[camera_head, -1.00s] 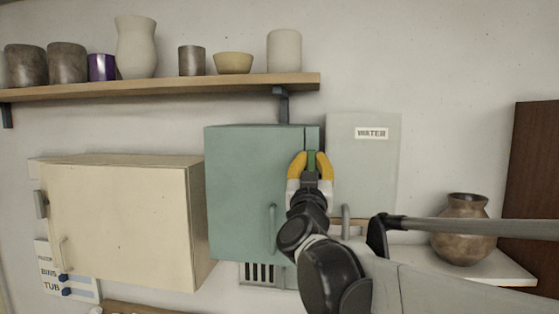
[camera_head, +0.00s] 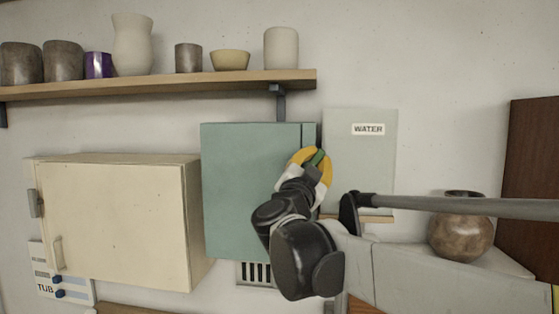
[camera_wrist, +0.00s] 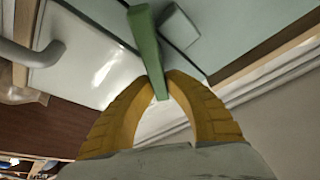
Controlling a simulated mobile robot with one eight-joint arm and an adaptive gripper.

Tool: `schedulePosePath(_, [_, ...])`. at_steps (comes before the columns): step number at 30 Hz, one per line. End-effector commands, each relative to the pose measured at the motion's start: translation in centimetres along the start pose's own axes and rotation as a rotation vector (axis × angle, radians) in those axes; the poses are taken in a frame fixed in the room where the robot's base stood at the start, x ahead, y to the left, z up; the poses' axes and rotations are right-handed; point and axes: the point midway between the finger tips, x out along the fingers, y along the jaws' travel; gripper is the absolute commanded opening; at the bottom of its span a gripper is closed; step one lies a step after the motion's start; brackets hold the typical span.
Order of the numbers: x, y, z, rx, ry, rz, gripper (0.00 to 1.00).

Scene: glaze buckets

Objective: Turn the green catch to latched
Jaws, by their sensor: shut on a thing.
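The green catch (camera_head: 317,158) is a small bar at the upper right edge of the teal cabinet (camera_head: 240,180). In the head view it now slants, its top leaning right. My gripper (camera_head: 310,164) has yellow fingers and is shut on the catch, rolled over with it. In the wrist view the green catch (camera_wrist: 146,45) runs down between the yellow fingertips of my gripper (camera_wrist: 165,88). A small grey block (camera_wrist: 179,27) sits beside the catch on the pale cabinet face. My arm hides the cabinet's lower right part and its handle.
A grey box marked WATER (camera_head: 368,165) is on the wall just right of the cabinet. A cream cabinet (camera_head: 115,220) hangs at left. A shelf (camera_head: 160,84) with several pots runs above. A brown vase (camera_head: 460,238) stands at right.

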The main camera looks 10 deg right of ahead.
Motion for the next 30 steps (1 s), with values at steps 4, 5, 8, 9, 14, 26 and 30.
schedulePosePath(4, [0.0,0.4,0.1,0.129,0.0,0.053,0.0])
schedulePosePath(5, [0.0,0.5,0.1,0.154,0.0,0.064,0.0])
schedulePosePath(8, [-0.1,0.8,0.1,0.242,0.0,0.1,0.0])
schedulePosePath(9, [-0.1,1.0,0.1,0.278,0.0,0.115,0.0])
schedulePosePath(14, [-0.1,1.5,0.3,0.418,0.0,0.173,0.0])
schedulePosePath(26, [-0.4,2.4,0.9,0.72,0.0,0.298,0.0])
schedulePosePath(30, [-0.4,2.6,1.1,0.79,-0.001,0.327,0.0])
